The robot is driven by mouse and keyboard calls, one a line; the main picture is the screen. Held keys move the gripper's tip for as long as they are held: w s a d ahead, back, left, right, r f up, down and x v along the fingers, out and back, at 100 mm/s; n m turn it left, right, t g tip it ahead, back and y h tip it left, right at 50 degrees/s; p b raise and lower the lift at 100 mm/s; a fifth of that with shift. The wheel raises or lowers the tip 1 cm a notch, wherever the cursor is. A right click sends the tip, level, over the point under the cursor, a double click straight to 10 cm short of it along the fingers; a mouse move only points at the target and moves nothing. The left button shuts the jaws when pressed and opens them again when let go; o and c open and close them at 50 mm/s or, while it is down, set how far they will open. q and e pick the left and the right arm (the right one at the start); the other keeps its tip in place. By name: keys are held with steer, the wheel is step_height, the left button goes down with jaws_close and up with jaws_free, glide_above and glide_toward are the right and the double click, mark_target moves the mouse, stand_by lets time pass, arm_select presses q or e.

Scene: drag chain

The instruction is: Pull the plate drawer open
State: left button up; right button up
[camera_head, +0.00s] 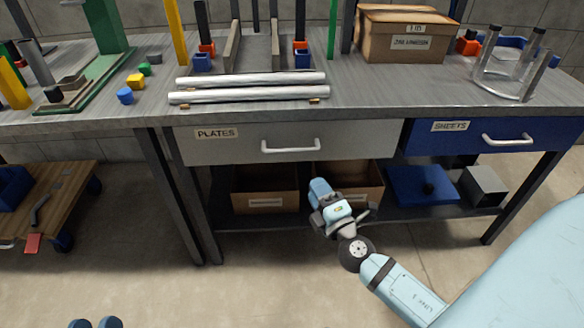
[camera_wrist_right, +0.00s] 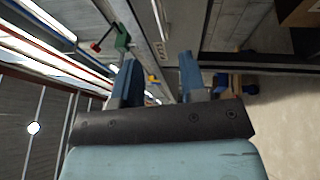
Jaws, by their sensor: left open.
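The plate drawer (camera_head: 240,147) is a grey front labelled "PLATES" under the bench top, and it looks shut. Its white bar handle (camera_head: 290,149) is uncovered at the middle of the front. My right gripper (camera_head: 320,188) is below and slightly right of this handle, apart from it in the picture. In the right wrist view its two blue fingers (camera_wrist_right: 159,78) are spread with nothing between them. Only two blue fingertips of my left gripper (camera_head: 95,323) show at the bottom edge, spread apart and far from the drawer.
The blue "SHEETS" drawer (camera_head: 470,138) is to the right. Brown bins (camera_head: 264,190) stand on the lower shelf behind my right gripper. Silver rods (camera_head: 250,94) and a cardboard box (camera_head: 402,45) lie on the bench. A wooden cart (camera_head: 60,195) stands at left. The floor in front is clear.

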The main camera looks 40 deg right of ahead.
mark_target(292, 151)
steer(key=p+x, duration=0.3)
steer(key=x, duration=0.9)
steer(key=shift+w, duration=0.2)
arm_select(q)
steer(key=shift+n+t, duration=0.3)
steer(key=shift+t, duration=0.6)
steer(key=shift+s+a+r, duration=0.1)
steer(key=shift+a+r, duration=0.05)
steer(key=shift+r, duration=2.2)
arm_select(e)
steer(key=shift+w+d+r, duration=0.1)
steer(key=shift+w, duration=0.6)
steer(key=shift+c, duration=0.5)
jaws_close()
